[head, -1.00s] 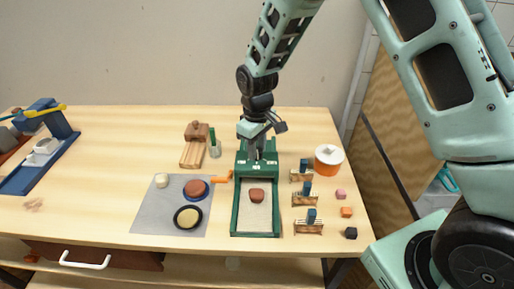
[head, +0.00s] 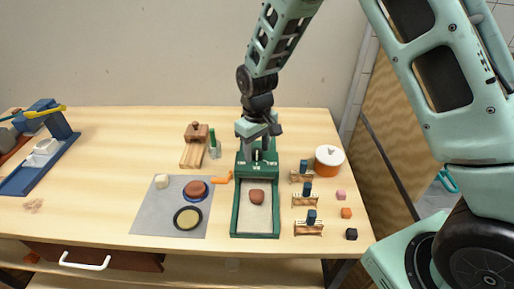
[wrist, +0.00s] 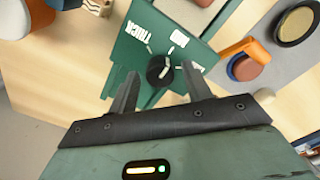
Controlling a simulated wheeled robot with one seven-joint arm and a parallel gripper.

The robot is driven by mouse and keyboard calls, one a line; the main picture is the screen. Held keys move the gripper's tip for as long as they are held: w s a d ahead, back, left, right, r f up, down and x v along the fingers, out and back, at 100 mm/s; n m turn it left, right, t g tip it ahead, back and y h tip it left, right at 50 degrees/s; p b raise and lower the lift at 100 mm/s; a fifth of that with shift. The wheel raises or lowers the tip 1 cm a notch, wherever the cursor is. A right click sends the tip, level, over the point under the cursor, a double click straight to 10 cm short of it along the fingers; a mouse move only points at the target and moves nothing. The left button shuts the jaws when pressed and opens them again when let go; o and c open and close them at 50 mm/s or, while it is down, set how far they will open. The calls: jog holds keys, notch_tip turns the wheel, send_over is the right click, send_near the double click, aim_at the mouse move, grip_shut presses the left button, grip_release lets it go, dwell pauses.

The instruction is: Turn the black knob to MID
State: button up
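The black knob (wrist: 160,70) sits on the green panel (wrist: 128,52) of a slab press, in the wrist view. White lettering around it reads THICK (wrist: 141,38) at the left; the MID label (wrist: 180,40) and a third label (wrist: 198,66) are too small or partly hidden to read surely. A white mark shows on the knob, but its exact aim is unclear. My gripper (wrist: 160,88) is open, with one finger on each side of the knob and visible gaps between. In the head view my gripper (head: 257,154) is over the press's back end, largely hiding the knob.
A grey mat (head: 150,218) with dishes lies left.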

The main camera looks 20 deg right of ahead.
aim_at(257, 150)
jog(key=shift+r, duration=0.1)
notch_tip(257, 150, up, 17)
jog(key=b, duration=0.3)
dwell(0.4)
jog(key=shift+r, duration=0.1)
